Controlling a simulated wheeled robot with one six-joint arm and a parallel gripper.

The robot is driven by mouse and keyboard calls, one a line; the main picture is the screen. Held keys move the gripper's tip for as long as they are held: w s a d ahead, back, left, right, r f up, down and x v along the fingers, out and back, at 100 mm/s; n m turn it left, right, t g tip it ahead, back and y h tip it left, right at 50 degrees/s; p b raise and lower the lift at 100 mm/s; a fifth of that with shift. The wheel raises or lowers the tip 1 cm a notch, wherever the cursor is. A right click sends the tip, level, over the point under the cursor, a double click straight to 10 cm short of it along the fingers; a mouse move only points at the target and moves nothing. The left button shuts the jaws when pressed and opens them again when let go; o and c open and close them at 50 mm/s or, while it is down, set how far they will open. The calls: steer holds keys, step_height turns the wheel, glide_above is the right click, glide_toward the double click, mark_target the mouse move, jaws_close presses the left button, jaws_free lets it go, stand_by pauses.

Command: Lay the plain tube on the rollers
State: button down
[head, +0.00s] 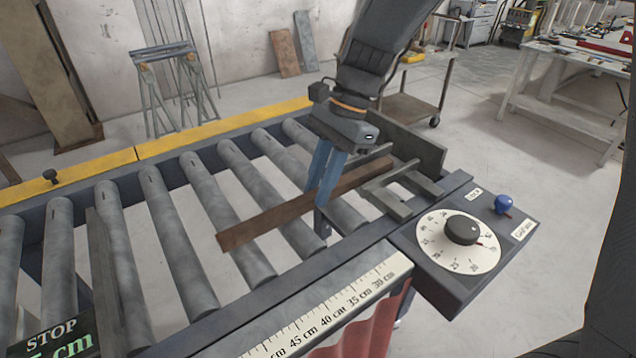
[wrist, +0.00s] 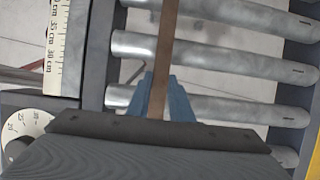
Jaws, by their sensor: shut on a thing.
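A long, straight, rust-brown tube (head: 270,222) with plain sides runs across the roller conveyor in the head view. My gripper (head: 322,198) has its blue fingers shut on the tube, nearer its right end. In the wrist view the tube (wrist: 164,50) runs up the picture from between the blue fingers (wrist: 162,100). The grey rollers (head: 185,235) lie under it and show in the wrist view too (wrist: 215,55). The tube crosses above several rollers at a slant. I cannot tell whether it touches them. Its far right end is close to the grey stop plates.
A grey stop with flat plates (head: 398,200) stands at the conveyor's right end. A centimetre scale (head: 345,310) runs along the front rail, and a yellow rail (head: 190,139) along the back.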

steer(key=shift+f, duration=0.1)
steer(key=c, duration=1.6)
jaws_free()
steer(key=b+v, duration=0.2)
steer(key=v, duration=1)
steer(key=shift+s, duration=0.1)
